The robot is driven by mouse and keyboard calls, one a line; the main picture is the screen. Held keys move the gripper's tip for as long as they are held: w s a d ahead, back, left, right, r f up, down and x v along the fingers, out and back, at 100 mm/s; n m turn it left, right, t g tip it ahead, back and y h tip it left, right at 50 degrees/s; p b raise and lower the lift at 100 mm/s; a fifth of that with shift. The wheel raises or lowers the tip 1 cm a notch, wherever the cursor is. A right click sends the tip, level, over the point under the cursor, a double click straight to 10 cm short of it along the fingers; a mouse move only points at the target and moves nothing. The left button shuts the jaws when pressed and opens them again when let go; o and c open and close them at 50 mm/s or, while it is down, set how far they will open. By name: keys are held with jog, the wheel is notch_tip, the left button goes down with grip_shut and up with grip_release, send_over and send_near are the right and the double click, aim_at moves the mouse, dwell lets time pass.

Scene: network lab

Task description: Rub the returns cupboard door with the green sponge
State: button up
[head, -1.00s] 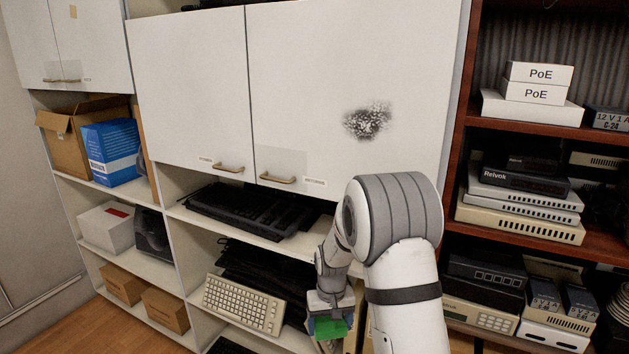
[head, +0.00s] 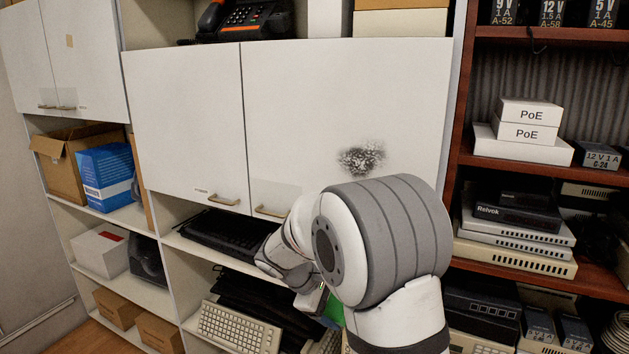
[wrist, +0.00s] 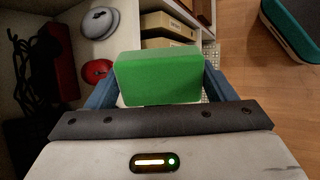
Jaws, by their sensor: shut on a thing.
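My gripper (wrist: 160,88) is shut on the green sponge (wrist: 158,72), which sits between its blue fingers in the wrist view. In the head view the sponge (head: 334,309) shows only in part behind my arm, low and below the cupboard doors. The white right-hand cupboard door (head: 310,95) has a dark speckled smudge (head: 362,158) on its right half. A left-hand door (head: 185,110) hangs beside it. Both are shut, and their small labels are too small to read. The sponge is apart from the doors. My arm covers the right door's lower edge.
Open shelves below hold a black keyboard (head: 215,232) and a beige keyboard (head: 238,328). A brown rack (head: 463,120) with network devices stands close on the right. A desk phone (head: 248,18) sits above the doors. The space before the doors' upper part is clear.

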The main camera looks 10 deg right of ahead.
aim_at(389, 169)
jog(key=a+r+n+t+h+p, duration=0.1)
jog(key=a+r+n+t+p, duration=0.35)
jog(key=r, duration=1.15)
jog(key=a+r+n+t+h, duration=0.15)
jog(key=r+n+t, duration=0.35)
jog(key=r+t, duration=0.7)
jog(key=shift+w+d+r+m+g+p, duration=0.1)
jog(key=shift+w+d+r+g+p, duration=0.15)
jog(key=shift+w+d+r+g, duration=0.35)
jog(key=shift+w+d+r+m+g+p, duration=0.15)
jog(key=shift+w+d+r+g, duration=0.25)
jog(key=shift+w+d, duration=0.45)
jog(key=shift+w+d+r+g+p, duration=0.3)
jog(key=shift+w+d+r+g, duration=0.2)
jog(key=shift+w+d, duration=0.2)
jog(key=shift+b+x, duration=0.45)
jog(key=shift+x, duration=0.5)
jog(key=shift+s+d+f, duration=0.1)
jog(key=shift+s+d+f+b, duration=0.1)
jog(key=shift+s+d+b, duration=0.75)
jog(key=shift+d+b, duration=0.25)
jog(key=shift+s+d+b, duration=0.8)
jog(key=shift+d+b, duration=0.05)
jog(key=shift+d, duration=0.3)
jog(key=shift+s+d+b, duration=0.75)
jog(key=shift+d+b, duration=0.05)
jog(key=shift+d, duration=0.3)
jog(key=shift+s+d+b, duration=0.8)
jog(key=shift+d+b, duration=0.05)
jog(key=shift+d, duration=0.3)
